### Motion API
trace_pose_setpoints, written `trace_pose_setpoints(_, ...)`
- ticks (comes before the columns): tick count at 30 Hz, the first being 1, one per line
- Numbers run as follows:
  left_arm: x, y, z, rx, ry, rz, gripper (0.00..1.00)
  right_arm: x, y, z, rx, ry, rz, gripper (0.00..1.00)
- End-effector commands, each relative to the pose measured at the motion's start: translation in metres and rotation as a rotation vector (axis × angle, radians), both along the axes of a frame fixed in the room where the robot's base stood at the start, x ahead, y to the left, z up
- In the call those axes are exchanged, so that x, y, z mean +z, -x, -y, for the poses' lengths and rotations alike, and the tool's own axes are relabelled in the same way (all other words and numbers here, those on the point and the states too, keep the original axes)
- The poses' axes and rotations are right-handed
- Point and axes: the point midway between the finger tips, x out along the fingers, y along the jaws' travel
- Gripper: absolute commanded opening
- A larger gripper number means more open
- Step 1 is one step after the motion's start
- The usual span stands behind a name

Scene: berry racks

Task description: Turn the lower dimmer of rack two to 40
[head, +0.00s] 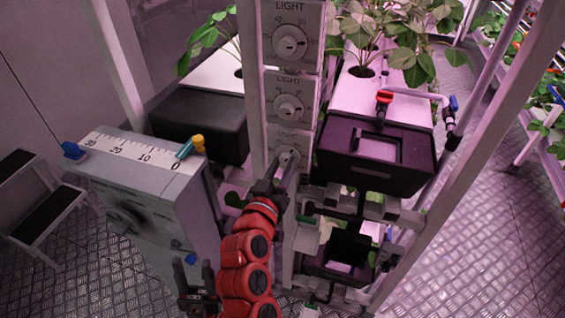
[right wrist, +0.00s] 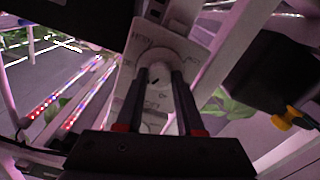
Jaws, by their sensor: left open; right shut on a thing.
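Three white dimmer panels marked LIGHT stand one above another on a post in the head view. The top dimmer (head: 290,42) and middle dimmer (head: 289,108) show their round knobs and scales. The lowest visible dimmer (head: 289,141) is partly hidden by my right gripper (head: 280,177). In the right wrist view, the two dark fingers of my right gripper (right wrist: 160,82) are shut on a round white dimmer knob (right wrist: 157,58); its scale is too blurred to read. My left gripper (head: 194,281) is open and empty, low in front of the grey cabinet.
A grey cabinet (head: 180,215) with a 0-to-30 scale on top stands left of the post. A black bin (head: 350,155) with a red clip juts out right of the post, with a smaller black box (head: 340,265) below. A step stool (head: 40,200) stands far left.

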Motion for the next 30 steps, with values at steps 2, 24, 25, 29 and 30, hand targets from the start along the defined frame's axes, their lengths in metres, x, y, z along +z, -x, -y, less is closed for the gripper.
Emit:
trace_pose_setpoints(2, 0.006, 0.000, 0.000, 0.000, 0.000, 0.000, 0.50, 0.003, 0.000, -0.001, 0.003, 0.071, -0.022, 0.00)
trace_pose_setpoints(24, 0.045, 0.000, 0.000, 0.000, 0.000, 0.000, 0.50, 0.002, 0.000, 0.000, 0.000, 0.705, -0.230, 0.00)
trace_pose_setpoints(25, 0.046, 0.000, 0.000, 0.000, 0.000, 0.000, 0.50, 0.001, 0.000, 0.000, 0.001, 0.725, -0.237, 0.00)
trace_pose_setpoints(29, 0.051, 0.000, 0.000, 0.000, 0.000, 0.000, 0.50, 0.001, 0.000, 0.000, 0.002, 0.798, -0.259, 0.00)
trace_pose_setpoints(30, 0.052, 0.000, 0.000, 0.000, 0.000, 0.000, 0.50, 0.001, 0.000, -0.001, 0.002, 0.816, -0.265, 0.00)
